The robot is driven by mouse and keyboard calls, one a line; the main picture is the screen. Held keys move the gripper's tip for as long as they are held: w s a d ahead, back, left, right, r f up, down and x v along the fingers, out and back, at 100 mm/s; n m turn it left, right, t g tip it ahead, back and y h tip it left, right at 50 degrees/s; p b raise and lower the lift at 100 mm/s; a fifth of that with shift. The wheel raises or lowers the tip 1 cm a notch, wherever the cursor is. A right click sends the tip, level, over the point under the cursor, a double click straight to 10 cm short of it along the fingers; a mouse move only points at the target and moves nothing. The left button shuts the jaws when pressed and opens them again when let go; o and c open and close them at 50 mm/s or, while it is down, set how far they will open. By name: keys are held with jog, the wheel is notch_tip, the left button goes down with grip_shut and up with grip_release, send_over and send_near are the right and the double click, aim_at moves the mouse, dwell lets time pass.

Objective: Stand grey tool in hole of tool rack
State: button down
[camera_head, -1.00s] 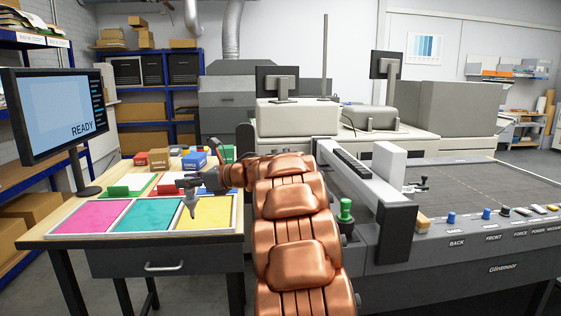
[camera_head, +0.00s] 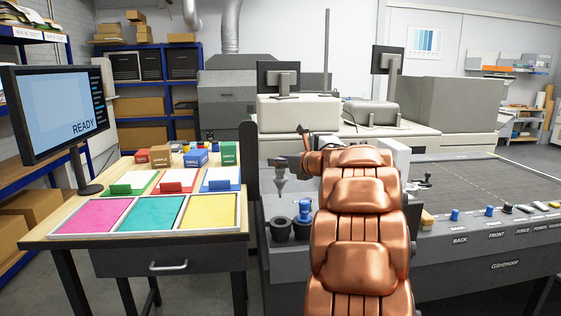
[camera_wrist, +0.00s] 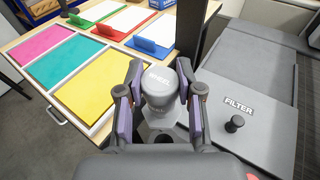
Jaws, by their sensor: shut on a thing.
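My gripper (camera_wrist: 158,108) is shut on the grey tool (camera_wrist: 160,82), whose round cap reads "WHEEL". In the head view my gripper (camera_head: 281,160) holds the grey tool (camera_head: 281,184) with its narrow end down, in the air above the tool rack. The tool rack shows as round dark holders on the machine's left end. The left holder (camera_head: 280,229) looks empty, and the tool's tip is above it, apart from it. A blue tool (camera_head: 305,209) stands at the holder to the right. My arm hides the rack's right part.
The wooden table (camera_head: 235,243) at left carries a tray of pink, teal and yellow sheets (camera_head: 130,215), clipped cards and small boxes (camera_head: 195,158). The machine's panel with a "FILTER" label (camera_wrist: 238,106) lies to the right.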

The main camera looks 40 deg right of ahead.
aim_at(283, 178)
jog(key=shift+f+b, duration=1.1)
jog(key=shift+f, duration=1.9)
jog(key=shift+r, duration=0.1)
jog(key=shift+s+b, duration=0.1)
jog(key=shift+b, duration=0.3)
jog(key=shift+f+b, duration=0.95)
jog(key=shift+b, duration=0.2)
notch_tip(283, 178, down, 6)
jog(key=b, duration=0.8)
jog(key=shift+f, duration=0.15)
dwell(0.7)
jog(key=c, duration=0.7)
grip_release()
